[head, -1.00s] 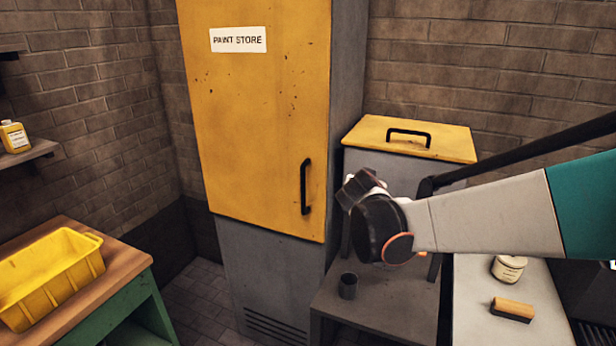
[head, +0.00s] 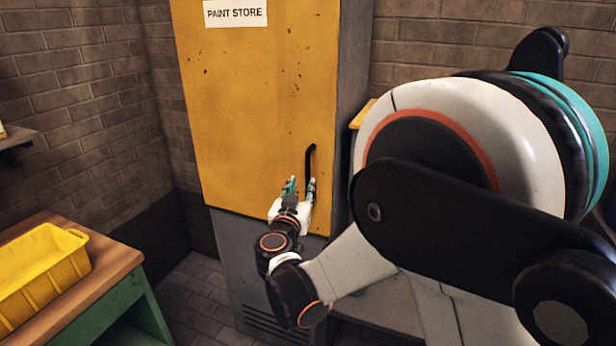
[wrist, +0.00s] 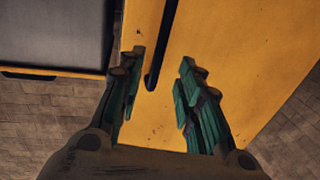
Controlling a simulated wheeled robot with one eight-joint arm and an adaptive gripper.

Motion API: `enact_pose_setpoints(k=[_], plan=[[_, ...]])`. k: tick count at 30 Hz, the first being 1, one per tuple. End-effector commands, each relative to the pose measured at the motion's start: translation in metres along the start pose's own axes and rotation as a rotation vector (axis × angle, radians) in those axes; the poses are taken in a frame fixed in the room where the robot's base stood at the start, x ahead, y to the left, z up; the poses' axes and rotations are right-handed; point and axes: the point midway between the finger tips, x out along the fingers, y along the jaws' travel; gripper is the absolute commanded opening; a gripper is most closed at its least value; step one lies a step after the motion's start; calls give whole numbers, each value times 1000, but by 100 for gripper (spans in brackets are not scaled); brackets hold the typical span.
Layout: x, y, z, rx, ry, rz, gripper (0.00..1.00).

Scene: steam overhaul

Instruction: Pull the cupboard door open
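The yellow cupboard door (head: 250,100), marked "PAINT STORE", is closed on its grey cabinet (head: 355,60). A black vertical bar handle (head: 309,163) is near the door's lower right edge. My gripper (head: 301,184) is at the handle's lower part, with one finger on each side in the head view. In the wrist view my gripper (wrist: 158,88) is open, and the handle (wrist: 160,50) runs down into the gap between its green-padded fingers. I see space around the handle, so the fingers are not closed on it. Its lower end shows just between the fingertips.
A yellow bin (head: 40,275) stands on a wooden-topped green bench (head: 115,258) at the left. A shelf (head: 15,137) is on the left wall. My arm covers much of the right side. Floor (head: 190,290) is clear between bench and cupboard.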

Motion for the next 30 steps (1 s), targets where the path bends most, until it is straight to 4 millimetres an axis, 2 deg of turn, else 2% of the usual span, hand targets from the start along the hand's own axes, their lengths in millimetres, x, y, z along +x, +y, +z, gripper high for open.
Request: enact_pose_setpoints(k=[1, 9, 15, 27, 28, 30], plan=[[12, 2, 2, 0, 0, 4, 33], [62, 1, 2, 0, -1, 3, 33], [84, 1, 1, 0, -1, 1, 33], [91, 1, 0, 0, -1, 1, 33], [91, 1, 0, 0, -1, 1, 28], [91, 1, 0, 0, -1, 1, 12]])
